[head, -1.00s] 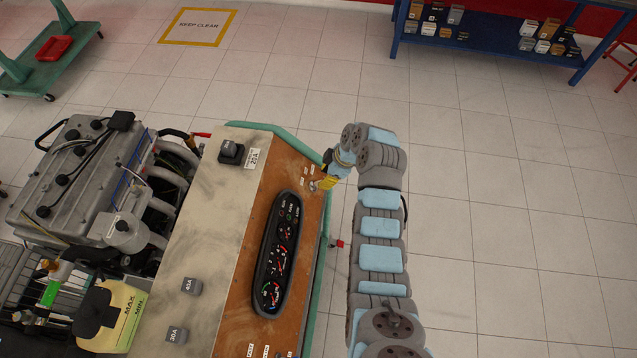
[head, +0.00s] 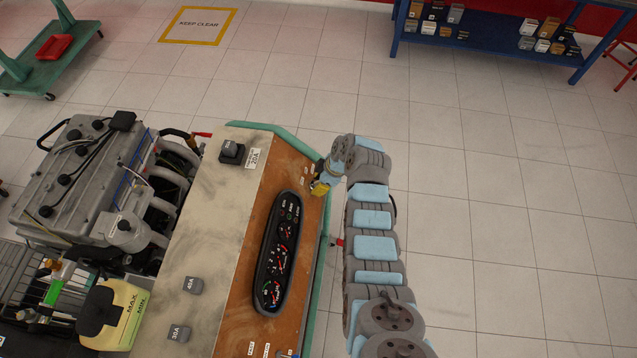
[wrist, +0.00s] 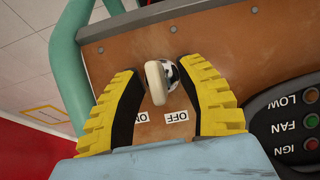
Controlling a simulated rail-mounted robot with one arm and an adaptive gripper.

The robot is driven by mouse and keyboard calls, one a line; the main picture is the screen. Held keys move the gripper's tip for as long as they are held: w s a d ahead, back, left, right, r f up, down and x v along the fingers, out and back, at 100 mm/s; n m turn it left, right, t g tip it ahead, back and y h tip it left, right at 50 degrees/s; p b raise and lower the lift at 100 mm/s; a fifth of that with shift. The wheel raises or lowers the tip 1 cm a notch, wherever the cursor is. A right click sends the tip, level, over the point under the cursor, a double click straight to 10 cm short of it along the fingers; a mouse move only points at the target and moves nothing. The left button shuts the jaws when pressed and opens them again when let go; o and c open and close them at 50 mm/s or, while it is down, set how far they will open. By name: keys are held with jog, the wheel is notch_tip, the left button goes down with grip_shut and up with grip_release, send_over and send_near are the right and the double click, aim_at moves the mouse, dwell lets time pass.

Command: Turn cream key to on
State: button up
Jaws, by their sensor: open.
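The cream key (wrist: 157,82) sits in a round metal lock on the brown wooden panel (wrist: 225,40), in the upper middle of the wrist view. ON and OFF labels (wrist: 176,116) are on the panel just below it in that view; the key's bow hangs between them. My gripper (wrist: 165,85) is open, with one yellow-and-black finger on each side of the key and a gap to each. In the head view my gripper (head: 320,186) is at the panel's upper right edge and hides the key.
The oval gauge cluster (head: 279,252) is on the same panel, below and left of my gripper. A green frame rail (head: 316,280) runs along the panel's right edge. Open tiled floor lies to the right. A blue shelf (head: 490,45) stands at the back.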

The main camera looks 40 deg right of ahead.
jog(key=shift+c, duration=0.2)
grip_shut()
jog(key=shift+f+b, duration=0.1)
jog(key=shift+b, duration=0.3)
jog(key=shift+f+m+g+y+b, duration=0.15)
jog(key=shift+m+g+y+b, duration=0.2)
jog(key=shift+m+b, duration=0.6)
jog(key=shift+d+m+y+b, duration=0.1)
jog(key=shift+m+y+b, duration=0.35)
jog(key=shift+b, duration=0.6)
jog(key=m+y+b, duration=0.1)
jog(key=m+b, duration=0.1)
jog(key=b, duration=0.2)
jog(key=shift+m+g, duration=0.25)
jog(key=shift+m, duration=0.15)
jog(key=shift+m+y+b, duration=0.3)
jog(key=shift+m+b, duration=0.2)
jog(key=shift+b, duration=0.45)
